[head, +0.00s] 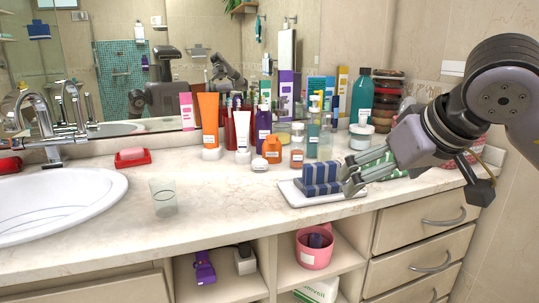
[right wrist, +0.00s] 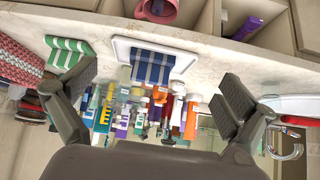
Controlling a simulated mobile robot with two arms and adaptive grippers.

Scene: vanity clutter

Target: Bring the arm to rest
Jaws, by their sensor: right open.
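My right arm comes in from the right in the head view. Its gripper (head: 362,170) is open and empty, with its fingers just above and beside the right end of a blue striped folded cloth (head: 320,176) on a white tray (head: 292,197). In the right wrist view the open fingers (right wrist: 155,78) stand wide apart, and the blue cloth (right wrist: 152,66) on its tray lies beyond the gap between them. I cannot tell whether a finger touches the cloth. My left gripper is not in view, apart from dark arm shapes in the mirror.
Several bottles and tubes, such as an orange tube (head: 208,120) and a teal bottle (head: 361,98), line the back of the counter. A green striped cloth (right wrist: 68,52) lies near the gripper. A clear glass (head: 163,197) stands by the sink (head: 60,195). The front middle counter is clear.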

